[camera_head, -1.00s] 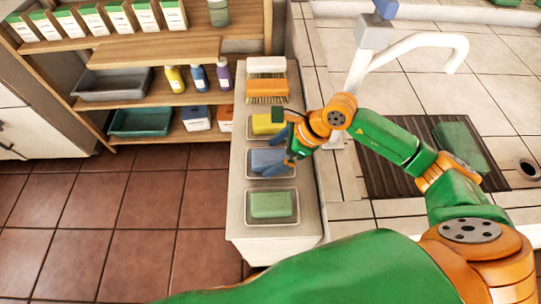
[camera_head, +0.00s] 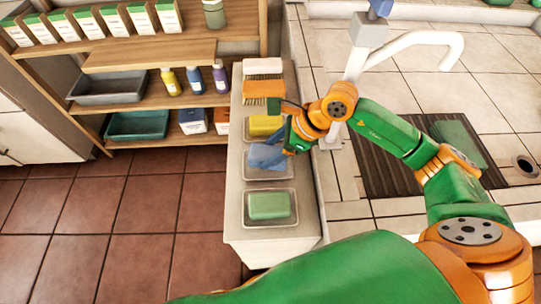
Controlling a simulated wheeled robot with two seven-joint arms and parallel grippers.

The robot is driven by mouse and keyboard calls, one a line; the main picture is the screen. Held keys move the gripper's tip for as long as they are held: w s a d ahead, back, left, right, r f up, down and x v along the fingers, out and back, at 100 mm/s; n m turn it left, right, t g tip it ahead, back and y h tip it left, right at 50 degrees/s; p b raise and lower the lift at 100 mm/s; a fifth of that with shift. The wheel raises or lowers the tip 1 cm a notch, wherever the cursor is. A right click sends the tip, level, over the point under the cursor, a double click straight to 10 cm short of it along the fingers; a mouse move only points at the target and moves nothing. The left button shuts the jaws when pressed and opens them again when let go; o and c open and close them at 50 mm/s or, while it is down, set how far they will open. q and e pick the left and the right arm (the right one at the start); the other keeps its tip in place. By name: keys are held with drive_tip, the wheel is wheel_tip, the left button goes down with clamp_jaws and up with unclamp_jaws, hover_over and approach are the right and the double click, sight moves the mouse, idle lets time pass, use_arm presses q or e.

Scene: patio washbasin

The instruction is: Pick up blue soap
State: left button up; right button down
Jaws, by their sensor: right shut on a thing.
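The blue soap (camera_head: 264,156) is at its metal tray (camera_head: 270,178), the middle one of three on the narrow white counter. My right gripper (camera_head: 274,152) reaches in from the right and is shut on the blue soap. The soap looks slightly tilted and perhaps a little raised; the gripper covers part of it. My left gripper is not in view.
A green soap (camera_head: 269,205) lies in the nearer tray and a yellow soap (camera_head: 265,125) in the farther one. Brushes (camera_head: 263,90) lie beyond. A white faucet (camera_head: 410,45) and tiled basin stand right; a wooden shelf (camera_head: 160,95) with bottles stands left.

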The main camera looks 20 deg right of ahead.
drive_tip(key=s+d+r+b, duration=0.8)
drive_tip(key=s+d+r, duration=0.1)
drive_tip(key=d+r, duration=0.1)
drive_tip(key=shift+s+r, duration=0.35)
drive_tip(key=c, duration=0.6)
unclamp_jaws()
clamp_jaws()
drive_tip(key=shift+f, duration=0.1)
